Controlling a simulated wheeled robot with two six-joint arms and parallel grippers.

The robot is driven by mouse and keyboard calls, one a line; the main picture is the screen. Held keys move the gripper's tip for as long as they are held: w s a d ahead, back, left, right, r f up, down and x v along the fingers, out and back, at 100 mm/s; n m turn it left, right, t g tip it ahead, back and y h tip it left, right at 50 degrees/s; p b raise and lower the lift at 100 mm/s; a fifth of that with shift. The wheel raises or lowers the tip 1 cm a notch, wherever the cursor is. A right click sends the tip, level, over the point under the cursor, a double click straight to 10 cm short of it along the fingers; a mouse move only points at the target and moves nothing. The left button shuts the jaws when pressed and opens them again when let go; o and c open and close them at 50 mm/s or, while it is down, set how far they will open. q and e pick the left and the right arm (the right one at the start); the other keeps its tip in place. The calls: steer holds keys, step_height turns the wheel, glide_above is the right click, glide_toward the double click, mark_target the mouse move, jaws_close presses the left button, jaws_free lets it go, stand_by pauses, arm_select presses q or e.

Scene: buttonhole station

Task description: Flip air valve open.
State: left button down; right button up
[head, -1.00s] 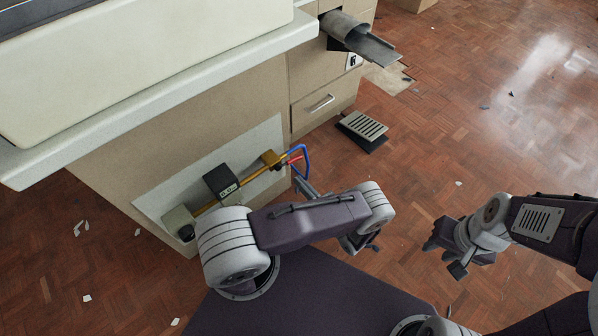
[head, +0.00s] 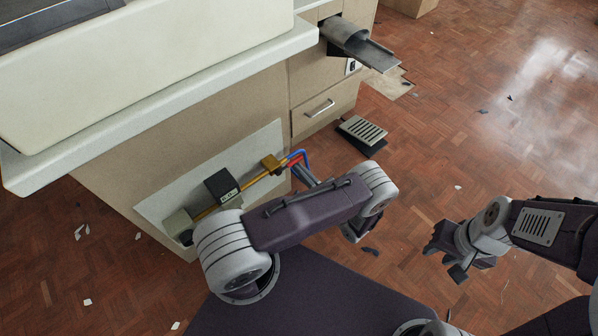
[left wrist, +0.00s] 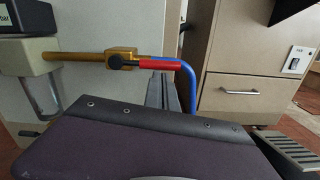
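The air valve is a brass block (head: 271,163) on a brass pipe low on the cabinet's end panel; it also shows in the left wrist view (left wrist: 121,58). Its red lever (left wrist: 160,64) points right, roughly in line with the pipe. A blue hose (left wrist: 188,84) leaves the valve and bends downward. My left gripper (head: 303,173) is just below the lever and hose. Its grey fingers (left wrist: 164,88) look together and empty; contact with the lever cannot be told. My right gripper (head: 442,256) is open and empty above the floor at right.
A dark gauge box (head: 222,186) and a pale filter unit (head: 178,226) sit on the same pipe, left of the valve. The worktop edge (head: 160,98) overhangs them. A foot pedal (head: 362,133) lies on the floor to the right. The floor at right is mostly clear.

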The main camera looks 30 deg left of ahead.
arm_select(q)
steer(key=shift+r, duration=0.1)
arm_select(e)
steer(key=shift+r, duration=0.1)
arm_select(q)
steer(key=shift+b, duration=0.3)
